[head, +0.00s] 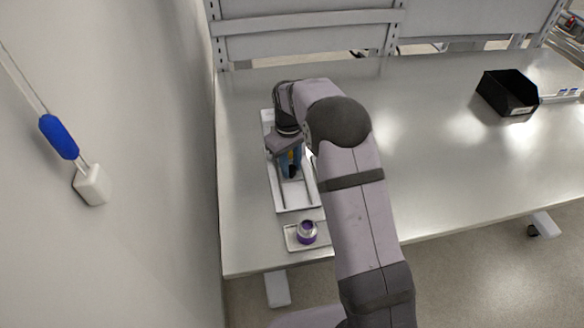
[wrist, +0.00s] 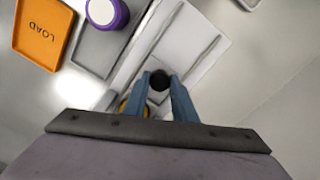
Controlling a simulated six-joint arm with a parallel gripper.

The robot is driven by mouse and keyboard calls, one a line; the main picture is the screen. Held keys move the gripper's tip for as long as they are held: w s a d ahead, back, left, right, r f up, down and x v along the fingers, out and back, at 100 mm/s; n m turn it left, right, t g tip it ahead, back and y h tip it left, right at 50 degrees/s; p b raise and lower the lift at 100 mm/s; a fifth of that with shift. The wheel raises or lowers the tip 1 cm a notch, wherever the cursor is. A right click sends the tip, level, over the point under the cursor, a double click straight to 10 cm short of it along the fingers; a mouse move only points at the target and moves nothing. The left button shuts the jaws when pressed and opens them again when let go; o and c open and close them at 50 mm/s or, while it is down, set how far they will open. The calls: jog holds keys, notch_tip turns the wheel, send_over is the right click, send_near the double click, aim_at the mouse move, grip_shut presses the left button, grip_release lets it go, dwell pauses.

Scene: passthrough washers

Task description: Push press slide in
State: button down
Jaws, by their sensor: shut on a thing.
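My gripper (head: 291,168) points down over a long white fixture (head: 299,204) at the left of the table. In the wrist view its two blue fingers (wrist: 160,82) are shut on a black round knob (wrist: 159,79). The fixture also shows in the wrist view (wrist: 190,32), with long dark rails or slots. A yellow part (wrist: 124,107) shows beside the left finger, mostly hidden. The press slide itself cannot be clearly made out under the gripper. A purple ring-shaped part (head: 307,232) with a pale centre sits in a small grey tray (head: 291,239) in front of the fixture.
A black bin (head: 507,93) stands at the far right of the metal table (head: 440,150). A wall is close on the left. The table's middle is clear.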

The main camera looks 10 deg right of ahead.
jog(key=shift+w+r+p, duration=0.1)
jog(key=shift+w+p, duration=0.2)
jog(key=shift+w, duration=0.8)
jog(key=shift+w+r, duration=0.1)
jog(key=c, duration=1.5)
grip_release()
jog(key=shift+w, duration=0.1)
jog(key=shift+o, duration=0.2)
notch_tip(320, 180, up, 7)
jog(key=b, duration=0.2)
jog(key=shift+a, duration=0.15)
jog(key=shift+s, duration=0.2)
